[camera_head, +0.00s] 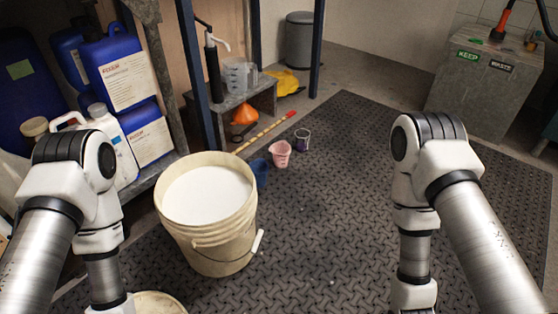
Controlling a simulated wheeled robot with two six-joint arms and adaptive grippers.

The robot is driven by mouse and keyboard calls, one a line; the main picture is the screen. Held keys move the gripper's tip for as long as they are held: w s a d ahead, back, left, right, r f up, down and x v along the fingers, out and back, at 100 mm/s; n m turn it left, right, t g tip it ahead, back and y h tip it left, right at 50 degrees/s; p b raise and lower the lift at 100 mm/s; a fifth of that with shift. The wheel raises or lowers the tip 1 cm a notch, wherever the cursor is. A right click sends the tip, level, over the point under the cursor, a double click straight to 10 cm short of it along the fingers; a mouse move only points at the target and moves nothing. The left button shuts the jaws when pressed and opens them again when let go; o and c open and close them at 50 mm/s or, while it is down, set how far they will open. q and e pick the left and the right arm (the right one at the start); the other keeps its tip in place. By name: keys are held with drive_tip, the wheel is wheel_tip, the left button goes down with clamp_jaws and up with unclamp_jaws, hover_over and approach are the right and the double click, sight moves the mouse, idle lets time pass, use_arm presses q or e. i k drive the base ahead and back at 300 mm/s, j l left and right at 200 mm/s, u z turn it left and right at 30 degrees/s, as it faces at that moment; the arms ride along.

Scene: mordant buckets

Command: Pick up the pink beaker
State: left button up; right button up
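The pink beaker (280,153) stands on the dark mat, a little beyond and right of the large cream bucket. A blue beaker (259,171) stands close to its left, partly hidden behind the bucket rim. A small dark-purple cup (302,139) stands to its right and slightly behind. My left arm comes in at the left and my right arm at the right. Both reach down past the lower edge of the picture, so neither gripper is visible. Both arms are well apart from the pink beaker.
The cream bucket (228,240) holds white contents and blocks the left of the mat. A yellow-and-red stick (265,131) lies behind the beakers. A low bench (262,97) and blue posts stand behind. The mat (335,210) is clear between the beakers and my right arm.

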sight(281, 151)
drive_tip(key=i+l+u, duration=0.85)
drive_tip(key=i+l, duration=0.1)
drive_tip(key=i, duration=0.05)
